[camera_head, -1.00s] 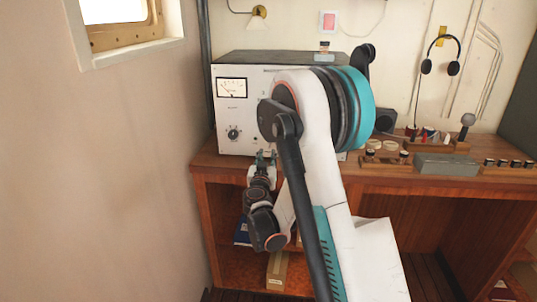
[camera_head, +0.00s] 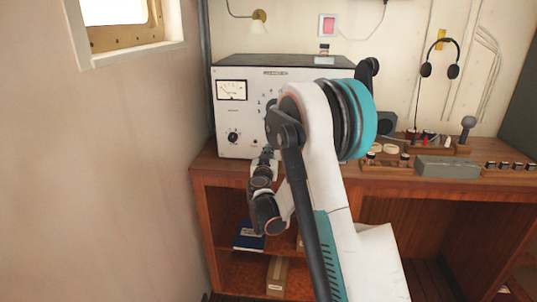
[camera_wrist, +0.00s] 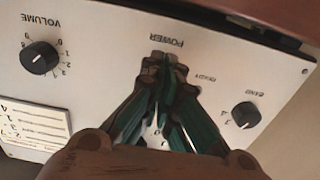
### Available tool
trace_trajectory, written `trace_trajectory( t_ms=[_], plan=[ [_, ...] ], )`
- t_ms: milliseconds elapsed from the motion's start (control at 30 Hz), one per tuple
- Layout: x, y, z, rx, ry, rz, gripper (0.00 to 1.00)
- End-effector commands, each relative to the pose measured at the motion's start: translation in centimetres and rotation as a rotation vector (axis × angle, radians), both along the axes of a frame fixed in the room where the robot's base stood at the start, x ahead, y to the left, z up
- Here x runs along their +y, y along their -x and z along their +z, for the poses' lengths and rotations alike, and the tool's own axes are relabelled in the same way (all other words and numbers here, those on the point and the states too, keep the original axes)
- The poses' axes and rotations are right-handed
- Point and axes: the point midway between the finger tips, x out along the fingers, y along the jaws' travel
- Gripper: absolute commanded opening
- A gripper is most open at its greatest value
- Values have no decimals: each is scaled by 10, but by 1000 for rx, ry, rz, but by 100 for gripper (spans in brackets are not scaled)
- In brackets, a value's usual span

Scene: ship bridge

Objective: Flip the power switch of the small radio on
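The radio is a box with a white front panel (camera_head: 228,112), a meter and a dark knob, standing on the wooden desk. The wrist view shows its panel (camera_wrist: 100,48) upside down, with the word POWER above my fingertips. My gripper (camera_wrist: 168,66) has its teal fingers drawn together at the panel just by that label. They cover the power switch, so I cannot see its position or whether they touch it. In the head view my gripper (camera_head: 267,153) is at the panel's lower part, partly hidden by my arm.
The volume knob (camera_wrist: 39,57) and band knob (camera_wrist: 245,114) flank my fingers, with clear panel between. On the desk to the right are a grey box (camera_head: 447,167) and a microphone (camera_head: 467,126). A wall is close on the left.

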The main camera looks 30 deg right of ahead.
Motion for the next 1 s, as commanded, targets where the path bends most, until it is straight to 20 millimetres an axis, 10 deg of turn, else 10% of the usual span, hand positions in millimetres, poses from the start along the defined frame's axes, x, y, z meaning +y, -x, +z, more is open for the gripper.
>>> trace_trajectory(
  t_ms=[1000],
  plan=[
    [-2,1,21,305,-209,-5,0]
  ],
)
